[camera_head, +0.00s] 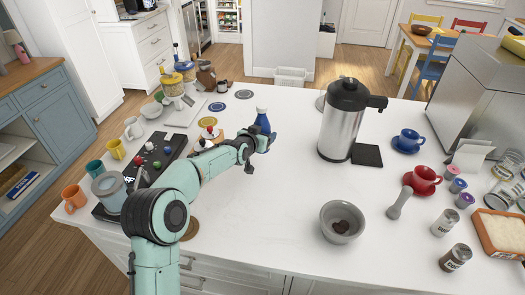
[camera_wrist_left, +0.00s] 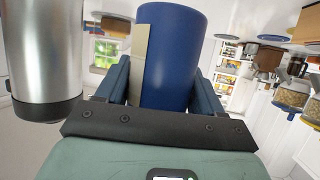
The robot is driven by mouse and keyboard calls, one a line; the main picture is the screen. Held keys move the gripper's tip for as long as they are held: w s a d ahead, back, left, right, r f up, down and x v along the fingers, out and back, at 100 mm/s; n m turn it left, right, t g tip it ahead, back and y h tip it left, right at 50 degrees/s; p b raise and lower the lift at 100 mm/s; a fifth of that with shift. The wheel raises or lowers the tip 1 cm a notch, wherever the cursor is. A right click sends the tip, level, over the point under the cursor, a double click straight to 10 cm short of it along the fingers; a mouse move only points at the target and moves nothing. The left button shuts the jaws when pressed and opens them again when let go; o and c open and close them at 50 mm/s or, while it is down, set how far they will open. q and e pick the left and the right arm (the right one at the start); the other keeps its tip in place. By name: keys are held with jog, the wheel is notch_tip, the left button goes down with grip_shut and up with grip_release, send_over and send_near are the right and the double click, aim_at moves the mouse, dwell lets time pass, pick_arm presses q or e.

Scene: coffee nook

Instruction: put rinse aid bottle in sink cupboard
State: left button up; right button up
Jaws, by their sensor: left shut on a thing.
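The rinse aid bottle, blue with a white cap (camera_head: 262,120), stands over the middle of the white counter in the head view. My left gripper (camera_head: 266,141) is shut on it; I cannot tell whether its base touches the counter. In the left wrist view the blue bottle (camera_wrist_left: 172,60) with a pale label fills the space between the two fingers. My right gripper is in neither view. No sink cupboard can be made out; the drawer fronts (camera_head: 215,278) below the counter's near edge show only in part.
A steel airpot (camera_head: 340,125) stands right of the bottle, beside a black mat (camera_head: 367,155). A grey bowl (camera_head: 342,222) is at the front. Blue (camera_head: 408,141) and red (camera_head: 421,180) cups are at right. Mugs, jars and a dark tray (camera_head: 157,160) crowd the left. The counter's middle is clear.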

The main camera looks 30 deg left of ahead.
pick_arm(q)
jog(key=shift+w+f, duration=0.1)
jog(key=shift+f, duration=3.3)
jog(key=shift+f, duration=0.1)
jog(key=o, duration=0.9)
jog(key=shift+f, duration=0.15)
jog(key=o, duration=0.4)
